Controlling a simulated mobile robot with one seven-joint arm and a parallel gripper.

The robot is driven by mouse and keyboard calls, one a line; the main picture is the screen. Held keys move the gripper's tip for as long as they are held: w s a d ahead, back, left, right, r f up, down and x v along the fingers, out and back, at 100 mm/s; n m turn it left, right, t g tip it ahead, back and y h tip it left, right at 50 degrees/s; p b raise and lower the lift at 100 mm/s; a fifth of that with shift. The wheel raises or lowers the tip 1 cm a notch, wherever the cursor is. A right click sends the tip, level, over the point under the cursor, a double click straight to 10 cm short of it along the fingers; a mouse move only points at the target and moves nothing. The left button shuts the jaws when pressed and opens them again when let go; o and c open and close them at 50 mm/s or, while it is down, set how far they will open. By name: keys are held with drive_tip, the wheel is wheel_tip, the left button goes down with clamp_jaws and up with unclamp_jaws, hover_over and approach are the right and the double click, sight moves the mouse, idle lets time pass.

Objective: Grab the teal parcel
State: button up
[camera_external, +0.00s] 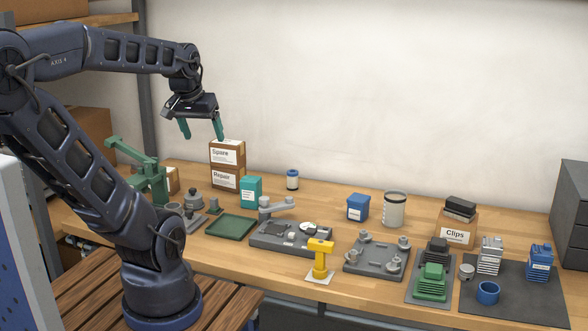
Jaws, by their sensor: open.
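The teal parcel (251,191) is a small box with a white label. It stands upright on the wooden bench (345,208), just right of the stacked brown boxes. My gripper (202,132) has two teal fingers pointing down, spread apart, with nothing between them. It hangs in the air above and to the left of the parcel, near the top of the brown boxes. The parcel and gripper are well apart.
Brown boxes (227,165) labelled Spare and Repair stand close by the parcel's left. A green tray (231,225) lies in front, and a grey fixture (290,238) to the front right. A small blue-capped jar (292,180) stands behind right. Bench around the jar is clear.

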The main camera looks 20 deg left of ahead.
drive_tip(key=w+f+n+g+h, duration=0.15)
drive_tip(key=w+n, duration=0.25)
drive_tip(key=w, duration=0.5)
drive_tip(key=n+g+h, duration=0.3)
drive_tip(key=n, duration=1.1)
hover_over(253, 190)
drive_tip(key=w+a, duration=0.2)
drive_tip(key=a, duration=0.3)
drive_tip(key=shift+t, duration=0.25)
wheel_tip(253, 190, down, 20)
drive_tip(key=shift+w+a+r, duration=0.1)
drive_tip(key=shift+w+a, duration=0.05)
drive_tip(key=shift+x, duration=5.1)
drive_tip(key=shift+w+a, duration=0.1)
drive_tip(key=c, duration=1.1)
